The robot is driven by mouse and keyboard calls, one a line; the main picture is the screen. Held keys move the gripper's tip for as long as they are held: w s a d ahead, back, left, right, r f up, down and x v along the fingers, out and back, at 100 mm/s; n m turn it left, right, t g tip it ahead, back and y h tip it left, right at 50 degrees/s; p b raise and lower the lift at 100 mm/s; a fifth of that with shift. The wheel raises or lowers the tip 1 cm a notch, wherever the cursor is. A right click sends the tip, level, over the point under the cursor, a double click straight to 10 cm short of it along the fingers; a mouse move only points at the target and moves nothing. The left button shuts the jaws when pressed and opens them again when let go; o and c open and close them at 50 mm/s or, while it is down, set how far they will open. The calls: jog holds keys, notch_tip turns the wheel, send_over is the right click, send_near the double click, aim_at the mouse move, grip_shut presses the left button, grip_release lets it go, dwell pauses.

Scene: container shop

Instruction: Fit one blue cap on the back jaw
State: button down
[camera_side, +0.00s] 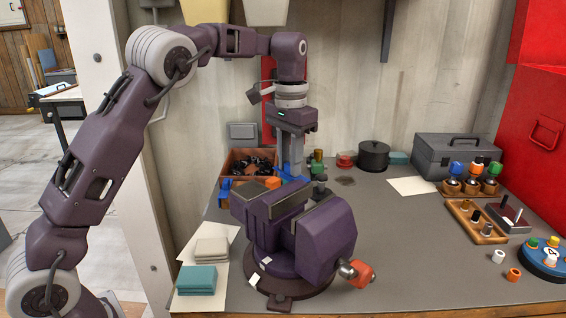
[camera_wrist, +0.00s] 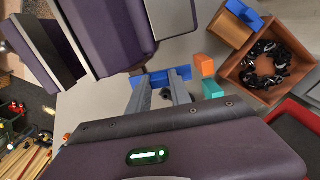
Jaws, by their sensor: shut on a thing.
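My gripper (camera_side: 291,168) points straight down behind the purple vise (camera_side: 322,238), low over the bench. It is shut on a long blue cap (camera_wrist: 158,77), which lies across both fingertips in the wrist view. In the side view only a bit of this cap (camera_side: 284,175) shows beside the fingers. The vise jaws stand nearer the side camera, apart from the cap. In the wrist view the vise (camera_wrist: 112,32) is at upper left, with a gap between its jaws and no cap seen on them. Another blue piece (camera_wrist: 245,13) sits at a wooden block.
An orange block (camera_wrist: 204,65) and a teal block (camera_wrist: 212,88) stand close beside the held cap. A wooden bin (camera_wrist: 247,88) of black parts is to their right. A black pot (camera_side: 374,156) and grey toolbox (camera_side: 455,155) stand farther back.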

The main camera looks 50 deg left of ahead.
notch_tip(320, 180, up, 7)
jog(key=s+m, duration=0.2)
jog(key=m, duration=0.3)
jog(key=shift+s+d+r+m, duration=0.1)
jog(key=shift+s+d+m, duration=1.1)
jog(key=shift+m, duration=0.85)
jog(key=shift+s+d+r+m, duration=0.1)
jog(key=shift+s+d+m, duration=0.8)
jog(key=shift+d+m, duration=0.95)
jog(key=shift+s+d+m, duration=1.05)
jog(key=shift+m, duration=1.25)
jog(key=shift+f, duration=1.8)
jog(key=shift+a+f, duration=0.1)
jog(key=shift+a, duration=0.05)
jog(key=c, duration=1.1)
grip_release()
jog(key=shift+r, duration=3)
